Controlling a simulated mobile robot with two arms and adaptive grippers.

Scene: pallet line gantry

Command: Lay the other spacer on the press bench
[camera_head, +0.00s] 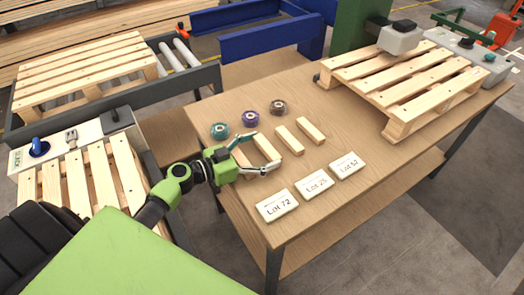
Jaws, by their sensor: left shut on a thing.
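Three pale wooden spacers are at the middle of the wooden bench (232,190) in the head view. The left one (266,147) is between the fingers of my left gripper (268,148), which is shut on it, one finger near each end. Whether this spacer touches the bench top or is just above it I cannot tell. The middle spacer (290,139) and the right spacer (311,130) lie side by side to the right, apart from the gripper. My right gripper is not in view.
Three rolls, teal (220,130), purple (250,118) and brown (278,107), stand behind the spacers. Cards Lot 72 (277,205), Lot 25 (314,184) and Lot 52 (344,166) lie in front. A pallet (410,80) occupies the bench's right part. Another pallet (95,185) is at left.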

